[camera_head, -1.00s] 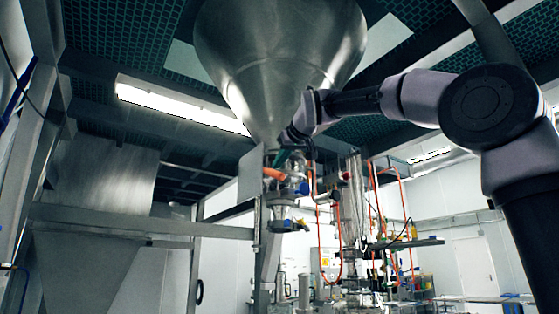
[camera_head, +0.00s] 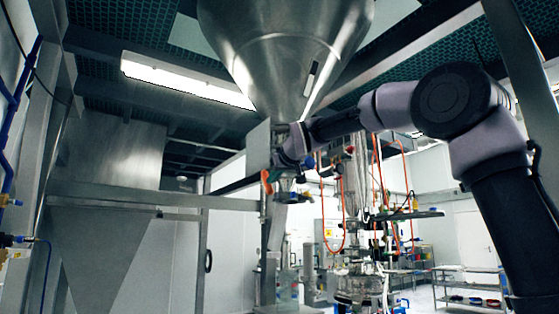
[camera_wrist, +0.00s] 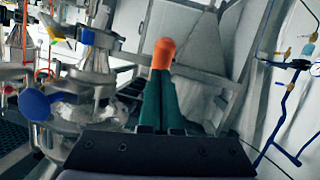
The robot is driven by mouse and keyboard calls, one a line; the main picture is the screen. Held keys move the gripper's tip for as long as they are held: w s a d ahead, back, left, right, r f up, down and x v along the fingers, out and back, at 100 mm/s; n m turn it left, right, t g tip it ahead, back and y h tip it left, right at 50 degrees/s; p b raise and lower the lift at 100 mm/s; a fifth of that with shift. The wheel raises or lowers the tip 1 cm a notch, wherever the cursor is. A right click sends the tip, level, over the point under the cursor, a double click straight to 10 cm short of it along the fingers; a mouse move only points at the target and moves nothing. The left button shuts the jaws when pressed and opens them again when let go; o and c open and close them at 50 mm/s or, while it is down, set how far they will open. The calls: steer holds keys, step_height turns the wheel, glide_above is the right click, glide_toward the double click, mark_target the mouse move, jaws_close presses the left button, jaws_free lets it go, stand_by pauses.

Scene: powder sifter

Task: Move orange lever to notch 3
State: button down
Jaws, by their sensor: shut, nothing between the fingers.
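The orange lever (camera_head: 265,177) shows small below the steel hopper, left of my wrist. In the wrist view its rounded orange end (camera_wrist: 163,54) is straight ahead at the tips of my teal fingers. My gripper (camera_wrist: 162,76) is shut, with the fingers side by side and nothing between them. In the head view, the gripper (camera_head: 273,174) is tiny and partly hidden by my wrist, close against the lever. I cannot tell whether the fingertips touch it. The lever's shaft is mostly hidden, and I cannot make out the notches.
The steel hopper (camera_head: 285,50) hangs overhead. Metal frame beams (camera_head: 150,196) stand at left. In the wrist view, a valve with a blue handle (camera_wrist: 36,104) is left of my gripper, and blue pipes (camera_wrist: 285,120) with gauges are at right. Orange hoses (camera_head: 343,235) hang behind.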

steer(key=w+a+f, duration=0.4)
steer(key=w, duration=0.3)
steer(key=shift+a+f, duration=0.35)
steer(key=shift+a, duration=0.05)
steer(key=shift+r, duration=0.1)
